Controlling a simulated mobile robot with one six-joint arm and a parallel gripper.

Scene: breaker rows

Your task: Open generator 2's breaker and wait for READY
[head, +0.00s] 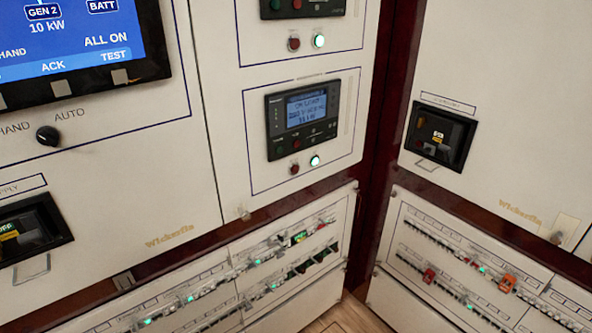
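A blue display (75,40) at the upper left shows "GEN 2", "10 kW", "BATT" and "ALL ON". Two black breaker units in recesses are in view: one at the left edge (30,232), under a label ending in "PPLY" and with an "OFF" mark, and one on the right panel (440,136), with a small yellow mark and a label too blurred to read. I cannot tell which is generator 2's breaker. A controller (303,112) in the middle has a lit screen with unreadable text; I see no clear READY. My gripper is not in view.
A selector knob (47,136) stands between HAND and AUTO. Part of another controller (300,6) shows at the top. Rows of small breakers with green lights run along the lower left panel (255,262) and lower right panel (465,270); red and orange pieces (507,283) sit on the latter.

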